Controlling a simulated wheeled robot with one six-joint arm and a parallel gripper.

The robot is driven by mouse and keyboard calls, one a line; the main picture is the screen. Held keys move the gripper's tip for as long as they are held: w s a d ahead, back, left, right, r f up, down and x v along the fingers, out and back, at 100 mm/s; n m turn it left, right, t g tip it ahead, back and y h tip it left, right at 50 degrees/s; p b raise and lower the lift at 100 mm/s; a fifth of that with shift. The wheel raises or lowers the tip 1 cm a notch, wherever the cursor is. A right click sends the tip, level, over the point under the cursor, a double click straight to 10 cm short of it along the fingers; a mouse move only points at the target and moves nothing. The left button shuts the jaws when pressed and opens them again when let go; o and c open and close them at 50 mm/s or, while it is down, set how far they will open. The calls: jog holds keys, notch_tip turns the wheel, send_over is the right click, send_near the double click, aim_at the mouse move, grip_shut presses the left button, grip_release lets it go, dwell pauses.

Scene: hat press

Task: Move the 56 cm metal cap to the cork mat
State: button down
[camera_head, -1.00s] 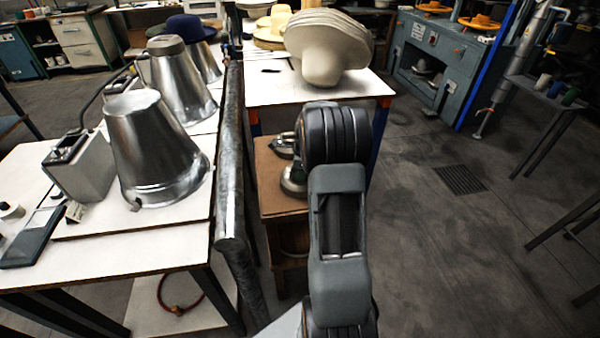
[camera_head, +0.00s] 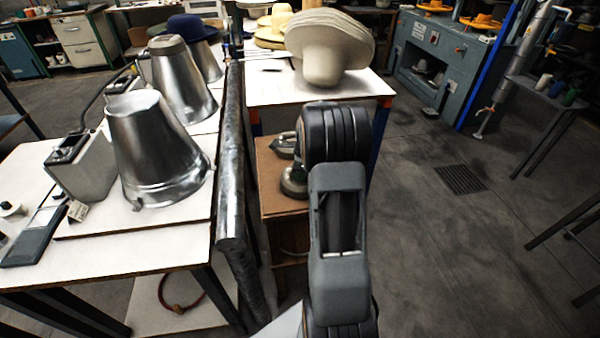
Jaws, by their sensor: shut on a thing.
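Three tapered shiny metal caps stand on the white table at the left: a near one (camera_head: 155,150), a middle one (camera_head: 182,85) and a far one (camera_head: 206,62), partly hidden. I cannot read a size on any of them. A flat brown surface (camera_head: 270,178) on a low wooden stand may be the cork mat; I cannot tell for sure. My arm rises in front of its right side. My gripper is hidden beyond the arm, so its jaws and anything in them do not show.
Metal objects like irons (camera_head: 292,182) sit on the brown surface, close beside my arm in the picture. Pale hat bodies (camera_head: 325,45) are stacked on the table behind. Open floor (camera_head: 450,240) lies right.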

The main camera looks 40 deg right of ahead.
jog(key=shift+r, duration=0.1)
jog(key=c, duration=1)
grip_release()
jog(key=shift+o, duration=0.2)
jog(key=shift+s+d+r+p, duration=0.15)
jog(key=shift+r+p, duration=1.45)
jog(key=shift+r, duration=0.25)
jog(key=shift+s+d+r+p, duration=0.1)
jog(key=shift+r+p, duration=1.45)
jog(key=shift+r, duration=0.3)
